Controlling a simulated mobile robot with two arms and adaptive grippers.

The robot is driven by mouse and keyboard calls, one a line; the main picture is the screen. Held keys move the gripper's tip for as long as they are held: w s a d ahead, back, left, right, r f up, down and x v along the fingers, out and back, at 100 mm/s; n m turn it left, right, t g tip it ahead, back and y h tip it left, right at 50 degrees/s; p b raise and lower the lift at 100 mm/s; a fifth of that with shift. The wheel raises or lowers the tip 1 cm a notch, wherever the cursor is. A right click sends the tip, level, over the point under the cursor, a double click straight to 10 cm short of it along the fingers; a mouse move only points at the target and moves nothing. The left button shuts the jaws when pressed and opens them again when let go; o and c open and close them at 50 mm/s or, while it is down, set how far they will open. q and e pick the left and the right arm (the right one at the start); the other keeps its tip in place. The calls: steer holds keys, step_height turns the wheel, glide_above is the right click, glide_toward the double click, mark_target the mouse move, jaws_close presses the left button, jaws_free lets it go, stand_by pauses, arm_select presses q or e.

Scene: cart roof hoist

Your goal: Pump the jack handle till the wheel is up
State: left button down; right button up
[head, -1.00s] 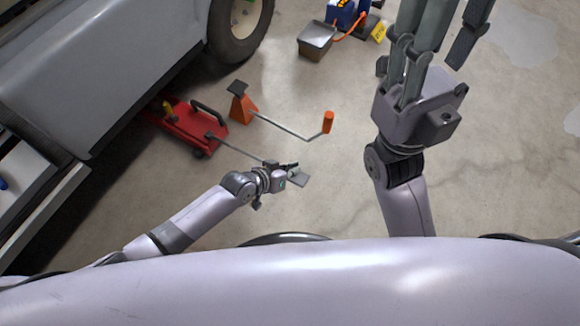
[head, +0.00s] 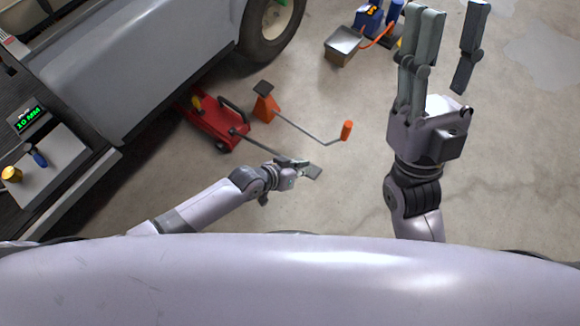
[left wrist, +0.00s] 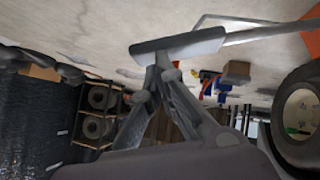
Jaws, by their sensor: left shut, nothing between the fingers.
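The red floor jack (head: 217,122) sits on the floor beside the grey vehicle. Its thin grey handle (head: 256,146) slants down to the right to my left gripper (head: 300,171). In the left wrist view the gripper's fingers (left wrist: 165,70) come together with nothing between them. The handle's grey end (left wrist: 180,45) lies across just beyond the fingertips; I cannot tell whether they touch. The wheel (head: 270,28) hangs on the vehicle behind the jack; it also shows in the left wrist view (left wrist: 302,118). My right gripper (head: 445,65) is open and empty, raised at the right.
An orange jack stand (head: 264,106) stands right of the jack. A bent rod with an orange grip (head: 347,130) extends beside it. A display (head: 30,119) at the left reads 10 MM. Floor at the right is clear.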

arm_select(q)
steer(key=p+v, duration=0.3)
steer(key=v, duration=0.4)
steer(key=shift+d, duration=0.3)
arm_select(e)
steer(key=w+a+f+g+h, duration=0.1)
steer(key=w+f+g+h, duration=0.2)
steer(key=w+f+g, duration=0.6)
steer(key=shift+w+f+h, duration=0.3)
steer(key=shift+w+f, duration=0.35)
steer(key=shift+f, duration=0.5)
arm_select(q)
steer(key=shift+s+r, duration=0.1)
steer(key=shift+s, duration=0.05)
arm_select(e)
steer(key=shift+a, duration=0.1)
